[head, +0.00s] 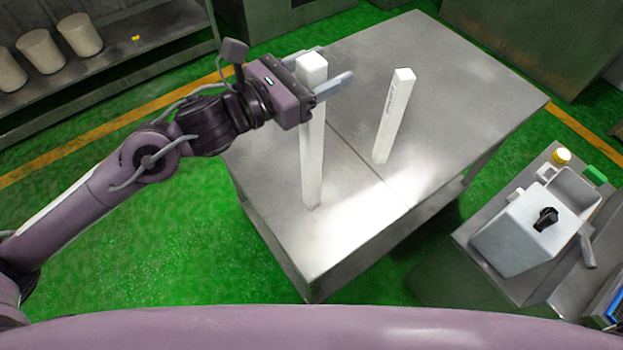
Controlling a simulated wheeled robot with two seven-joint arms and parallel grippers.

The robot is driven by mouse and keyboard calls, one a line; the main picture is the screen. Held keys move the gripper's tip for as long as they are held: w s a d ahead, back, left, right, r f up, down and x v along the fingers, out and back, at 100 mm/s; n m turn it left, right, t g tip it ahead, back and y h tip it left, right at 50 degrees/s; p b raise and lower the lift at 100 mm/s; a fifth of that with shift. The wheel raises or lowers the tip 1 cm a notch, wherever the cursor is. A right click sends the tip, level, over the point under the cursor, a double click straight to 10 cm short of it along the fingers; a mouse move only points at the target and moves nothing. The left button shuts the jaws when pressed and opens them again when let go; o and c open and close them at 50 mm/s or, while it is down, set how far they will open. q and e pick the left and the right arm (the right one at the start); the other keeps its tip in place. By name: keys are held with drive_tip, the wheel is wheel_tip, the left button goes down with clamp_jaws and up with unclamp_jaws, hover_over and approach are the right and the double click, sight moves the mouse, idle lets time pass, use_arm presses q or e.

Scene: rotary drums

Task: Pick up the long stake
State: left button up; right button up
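The long stake (313,150) is a tall white square bar standing upright on the left part of the metal table, its foot on the tabletop. A shorter white stake (392,120) with dark marking on its side stands upright to the right, apart from it. My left gripper (336,66) is at the top of the long stake, with its two fingers parted on either side of it. The fingers look open; whether either touches the stake is hard to see. My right gripper is not in view.
The metal table (460,80) is otherwise bare. A side bench at the lower right holds a grey box with a black knob (545,218) and a yellow-capped item (561,155). A shelf with several pale drums (42,50) stands at the upper left.

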use_arm(q)
clamp_jaws()
drive_tip(key=shift+r, duration=0.15)
